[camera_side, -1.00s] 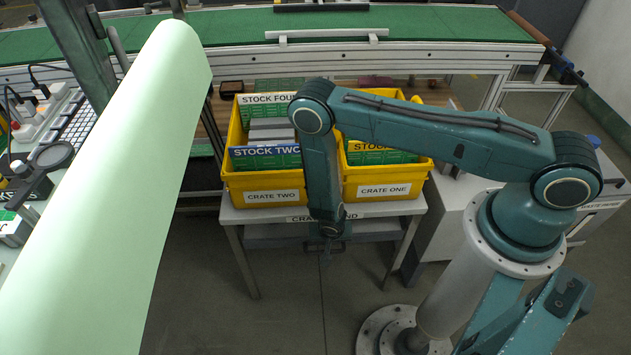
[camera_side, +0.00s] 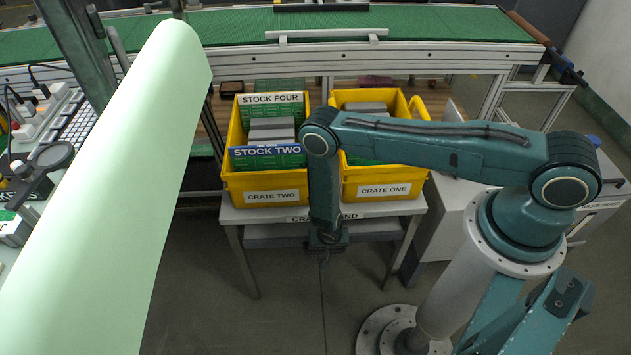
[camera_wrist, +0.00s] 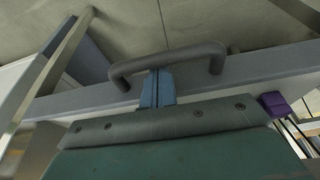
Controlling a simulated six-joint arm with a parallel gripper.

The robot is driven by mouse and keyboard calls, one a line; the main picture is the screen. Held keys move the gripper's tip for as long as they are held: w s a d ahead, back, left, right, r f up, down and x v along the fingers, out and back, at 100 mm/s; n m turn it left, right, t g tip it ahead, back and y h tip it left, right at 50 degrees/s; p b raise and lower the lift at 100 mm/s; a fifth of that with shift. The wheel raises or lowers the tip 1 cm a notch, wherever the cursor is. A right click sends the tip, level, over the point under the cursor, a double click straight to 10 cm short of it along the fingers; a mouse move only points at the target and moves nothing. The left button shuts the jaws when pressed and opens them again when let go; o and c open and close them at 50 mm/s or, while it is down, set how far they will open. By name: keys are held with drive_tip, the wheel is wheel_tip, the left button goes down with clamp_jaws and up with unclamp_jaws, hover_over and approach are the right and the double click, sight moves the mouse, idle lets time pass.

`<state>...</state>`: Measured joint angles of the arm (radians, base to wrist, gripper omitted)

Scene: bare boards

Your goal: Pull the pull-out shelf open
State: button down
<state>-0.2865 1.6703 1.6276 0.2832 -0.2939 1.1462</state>
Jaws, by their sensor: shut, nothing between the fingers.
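The pull-out shelf (camera_side: 275,236) sits under the top of the crate stand (camera_side: 228,216), below the two yellow crates. In the wrist view its grey front edge (camera_wrist: 105,98) crosses the picture, with a bent grey bar handle (camera_wrist: 190,53) on it. My gripper (camera_side: 325,258) hangs pointing down at the front of the stand and hides the handle in the side view. In the wrist view my gripper (camera_wrist: 158,75) is shut and empty. Its fingertips lie between the handle's two ends, close to the bar; I cannot tell whether they touch it.
Crate two (camera_side: 234,190) and crate one (camera_side: 415,181) stand on top of the stand, filled with stock. A pale green rolled sheet (camera_side: 120,200) fills the left foreground. The floor (camera_side: 285,310) in front of the stand is clear.

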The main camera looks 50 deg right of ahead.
drive_tip(key=shift+a, duration=0.1)
drive_tip(key=s+a, duration=1.4)
drive_tip(key=s, duration=0.1)
drive_tip(key=shift+a, duration=0.35)
drive_tip(key=shift+w+r, duration=0.1)
idle(0.4)
drive_tip(key=v, duration=1)
